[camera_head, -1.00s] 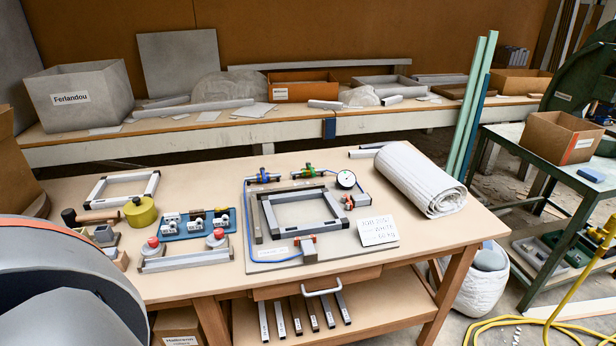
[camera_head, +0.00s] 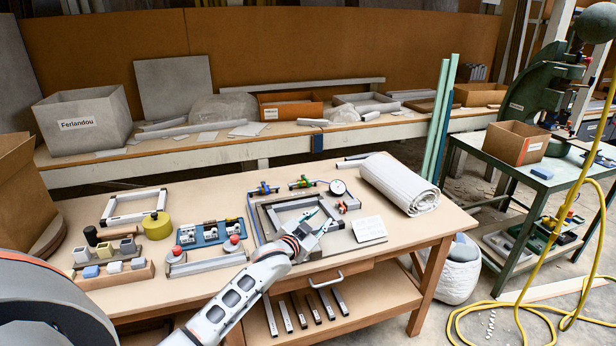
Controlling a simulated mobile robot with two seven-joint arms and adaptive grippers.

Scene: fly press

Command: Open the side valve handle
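A fixture board (camera_head: 262,235) on the workbench carries a grey square frame (camera_head: 262,215) and several small fittings. A valve with a blue handle (camera_head: 263,188) is at its back left, and one with a green handle (camera_head: 302,182) is at its back middle. A fitting with red parts (camera_head: 348,204) is at its right side, below a round gauge (camera_head: 338,187). I cannot tell which is the side valve. My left gripper (camera_head: 322,219) is over the frame, its dark fingers apart and empty, short of all these fittings. My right gripper is not in view.
A rolled grey mat (camera_head: 400,184) and a white written card (camera_head: 369,229) are right of the fittings. A blue tray (camera_head: 211,234), a yellow cylinder (camera_head: 157,225) and several blocks stand left. A drawer handle (camera_head: 326,280) is on the bench front.

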